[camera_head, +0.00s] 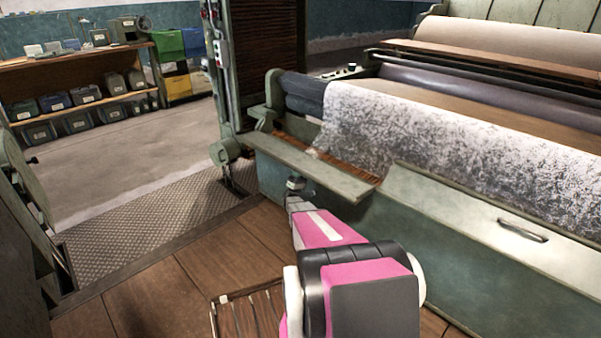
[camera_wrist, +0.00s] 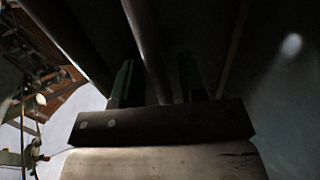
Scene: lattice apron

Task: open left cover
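The left cover (camera_head: 312,168) is a long green panel at the left end of the machine's front. It stands out from the machine at a shallow slant, with a gap and brown slats showing behind it. My gripper (camera_head: 294,184) is at the cover's outer edge, partly hidden by it in the head view. In the wrist view the two dark fingers of my gripper (camera_wrist: 158,82) stand apart. A dark rod-like shape (camera_wrist: 150,45) runs between or beyond them. I cannot tell whether they touch it. No handle on the left cover shows in the head view.
The right cover (camera_head: 480,225) with a dark handle (camera_head: 522,230) slopes along the machine front. Speckled cloth (camera_head: 430,130) lies over the roller above. A metal floor plate (camera_head: 150,235) and open floor lie left. Shelves with bins (camera_head: 75,95) stand at the back left.

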